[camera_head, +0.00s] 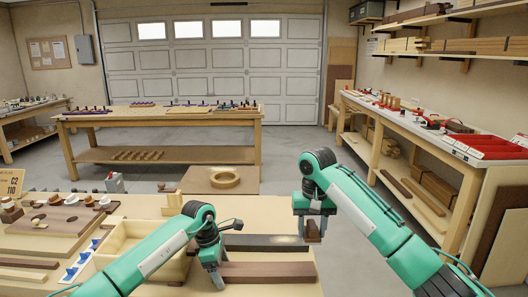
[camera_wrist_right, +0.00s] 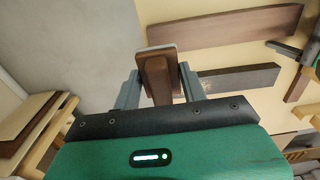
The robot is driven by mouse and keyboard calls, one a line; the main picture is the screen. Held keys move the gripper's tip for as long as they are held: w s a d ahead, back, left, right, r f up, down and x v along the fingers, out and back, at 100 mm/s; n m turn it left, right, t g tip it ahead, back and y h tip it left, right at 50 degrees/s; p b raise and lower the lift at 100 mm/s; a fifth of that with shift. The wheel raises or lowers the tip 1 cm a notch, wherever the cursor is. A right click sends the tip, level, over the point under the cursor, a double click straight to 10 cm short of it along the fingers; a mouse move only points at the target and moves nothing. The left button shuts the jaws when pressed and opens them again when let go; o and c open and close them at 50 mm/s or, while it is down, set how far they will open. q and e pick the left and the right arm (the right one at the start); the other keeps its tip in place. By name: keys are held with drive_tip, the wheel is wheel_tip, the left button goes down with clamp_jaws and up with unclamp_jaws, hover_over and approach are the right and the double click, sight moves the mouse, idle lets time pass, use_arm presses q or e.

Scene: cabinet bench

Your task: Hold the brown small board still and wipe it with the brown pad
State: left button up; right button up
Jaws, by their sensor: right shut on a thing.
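The brown small board (camera_head: 270,272) lies flat on the front of the bench, and it also shows at the top of the right wrist view (camera_wrist_right: 225,26). My left gripper (camera_head: 217,274) is low at the board's left end; I cannot tell whether it touches the board or how its fingers stand. My right gripper (camera_head: 313,226) is shut on the brown pad (camera_head: 313,236), holding it above the bench, beyond the board and to its right. In the right wrist view the pad (camera_wrist_right: 160,52) sits between the fingers, apart from the board.
A dark board (camera_head: 265,242) lies just beyond the brown one. A wooden tray (camera_head: 150,240), a brown board with several knobs and blue-white pieces are at the left. A tan ring (camera_head: 225,179) lies farther back. Bare bench top (camera_head: 255,210) shows between.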

use_arm(q)
drive_tip(key=shift+d+r+p+v, duration=0.1)
drive_tip(key=shift+d+p+v, duration=0.3)
drive_tip(key=shift+v, duration=0.75)
drive_tip(key=shift+d+r+p+v, duration=0.15)
drive_tip(key=shift+p+v, duration=0.45)
drive_tip(key=shift+v, duration=0.5)
drive_tip(key=shift+d+f+p+v, duration=0.1)
drive_tip(key=shift+d+p+v, duration=0.3)
drive_tip(key=shift+v, duration=0.75)
use_arm(e)
drive_tip(key=shift+r, duration=1.5)
use_arm(q)
drive_tip(key=shift+a, duration=0.15)
drive_tip(key=shift+r, duration=0.15)
drive_tip(key=v, duration=1.1)
drive_tip(key=shift+r+b, duration=0.35)
drive_tip(key=shift+b, duration=0.05)
use_arm(e)
drive_tip(key=shift+f, duration=0.45)
use_arm(q)
drive_tip(key=shift+a, duration=0.15)
